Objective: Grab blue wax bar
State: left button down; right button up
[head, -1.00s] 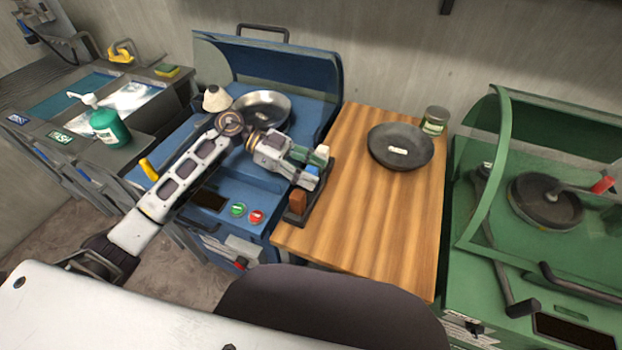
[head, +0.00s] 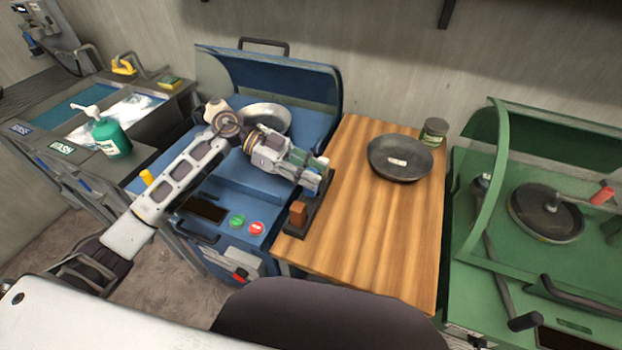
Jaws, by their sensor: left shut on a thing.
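My left gripper (head: 318,177) is over a dark bar holder (head: 310,236) at the left edge of the wooden table. It is shut on the blue wax bar (head: 326,183), of which only small blue parts show between and beside the fingers. I cannot tell whether the bar is clear of the holder. A brown bar (head: 298,212) stands at the near end of the holder. My right gripper is not in view.
A dark bowl (head: 399,158) with a white label and a small jar (head: 433,131) are at the back of the wooden table (head: 370,235). A blue machine (head: 225,190) stands left, a green one (head: 475,230) right. The table's middle is clear.

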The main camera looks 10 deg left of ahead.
pick_arm(q)
notch_tip(320, 180, up, 6)
jog(key=shift+r, duration=0.25)
dwell(0.6)
